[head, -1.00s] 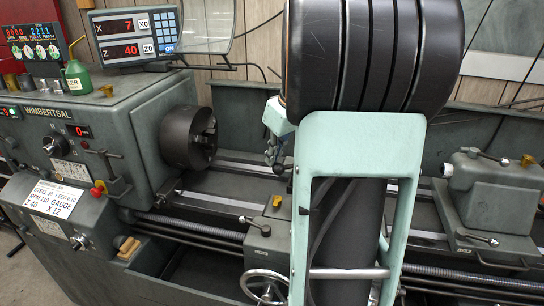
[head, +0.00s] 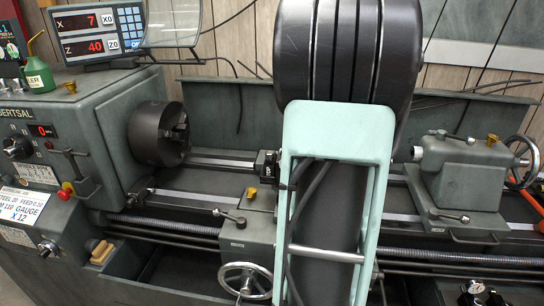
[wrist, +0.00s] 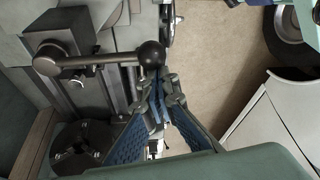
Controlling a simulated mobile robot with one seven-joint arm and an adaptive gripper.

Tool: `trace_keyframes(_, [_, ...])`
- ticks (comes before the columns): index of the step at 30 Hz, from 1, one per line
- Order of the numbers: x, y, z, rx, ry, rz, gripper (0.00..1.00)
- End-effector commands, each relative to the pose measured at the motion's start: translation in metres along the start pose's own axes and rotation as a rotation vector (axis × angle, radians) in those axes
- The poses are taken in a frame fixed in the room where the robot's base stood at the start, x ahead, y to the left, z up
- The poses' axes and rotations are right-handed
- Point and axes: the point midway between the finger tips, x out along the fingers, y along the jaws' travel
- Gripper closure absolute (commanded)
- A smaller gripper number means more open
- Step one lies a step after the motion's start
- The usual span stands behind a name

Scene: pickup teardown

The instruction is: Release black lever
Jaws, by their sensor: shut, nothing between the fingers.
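In the wrist view, a lever (wrist: 100,60) with a dark metal rod and a black ball knob (wrist: 152,55) reaches to the right from a dark block. My gripper (wrist: 161,80) has blue padded fingers and is shut and empty. Its tips appear just below the knob in the picture; I cannot tell if they touch it. In the head view my arm hides the gripper. Small levers show there on the carriage (head: 228,216) and on the tailstock (head: 452,136); I cannot tell which matches the wrist view.
The lathe's chuck (head: 160,134) and headstock are at left. The carriage handwheel (head: 245,281) is left of my arm. The tailstock (head: 462,170) with its handwheel (head: 522,163) is at right. The wrist view shows bare floor (wrist: 215,65) right of the lever.

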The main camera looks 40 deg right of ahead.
Motion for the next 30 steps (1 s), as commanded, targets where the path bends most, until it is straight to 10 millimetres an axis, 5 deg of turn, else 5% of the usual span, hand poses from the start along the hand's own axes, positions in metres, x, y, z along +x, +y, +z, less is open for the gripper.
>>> trace_keyframes(12, [-0.017,-0.003,0.041,-0.23,-0.002,-0.085,1.0])
trace_keyframes(30, [-0.021,-0.001,0.056,-0.226,-0.007,-0.081,1.0])
